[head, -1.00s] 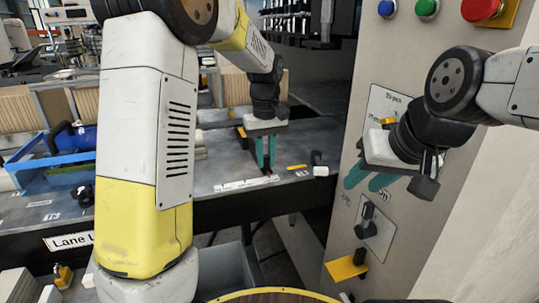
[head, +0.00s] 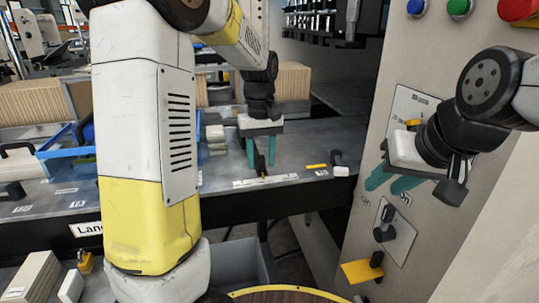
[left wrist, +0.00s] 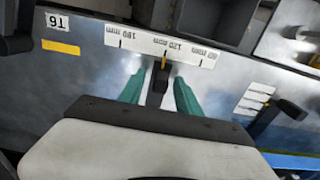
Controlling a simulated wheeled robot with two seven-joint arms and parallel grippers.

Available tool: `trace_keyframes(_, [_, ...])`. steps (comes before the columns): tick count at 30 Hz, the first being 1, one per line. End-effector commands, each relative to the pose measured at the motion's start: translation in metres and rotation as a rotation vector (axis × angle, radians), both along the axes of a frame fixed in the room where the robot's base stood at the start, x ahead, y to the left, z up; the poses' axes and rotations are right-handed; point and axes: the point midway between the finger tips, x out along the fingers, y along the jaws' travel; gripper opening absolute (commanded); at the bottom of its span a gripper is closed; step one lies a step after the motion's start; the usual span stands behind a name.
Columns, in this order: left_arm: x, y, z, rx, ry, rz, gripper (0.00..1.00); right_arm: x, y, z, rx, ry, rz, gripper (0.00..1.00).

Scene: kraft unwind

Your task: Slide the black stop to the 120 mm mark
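The black stop (left wrist: 156,84) stands on the grey bench with its yellow pointer at the middle, 120 mm tick of the white scale (left wrist: 178,48) in the left wrist view. The stop also shows in the head view (head: 259,163). My left gripper (head: 261,168) is low over the bench with its green fingers on either side of the stop. Gaps show between the stop and both fingers in the left wrist view (left wrist: 158,88). My right gripper (head: 388,184) is open and empty in front of the control panel.
A black handle (left wrist: 278,114) with white labels is at the right in the left wrist view. A blue-edged tray (head: 65,150) stands left. The control panel (head: 385,150) rises at right.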

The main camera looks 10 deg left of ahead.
Motion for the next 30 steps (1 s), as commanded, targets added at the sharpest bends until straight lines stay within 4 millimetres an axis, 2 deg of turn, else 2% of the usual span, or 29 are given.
trace_keyframes(8, [0.000, 0.000, 0.004, -0.001, 0.000, 0.000, 0.40, 0.000, 0.000, 0.000, 0.000, 0.000, 0.000, 0.36])
trace_keyframes(21, [0.000, 0.000, 0.069, -0.001, -0.001, 0.000, 0.40, 0.000, 0.000, 0.000, 0.000, 0.000, 0.000, 0.36])
trace_keyframes(30, [0.000, 0.000, 0.078, 0.001, 0.001, 0.000, 0.40, 0.000, 0.000, 0.000, 0.000, 0.000, 0.000, 0.36])
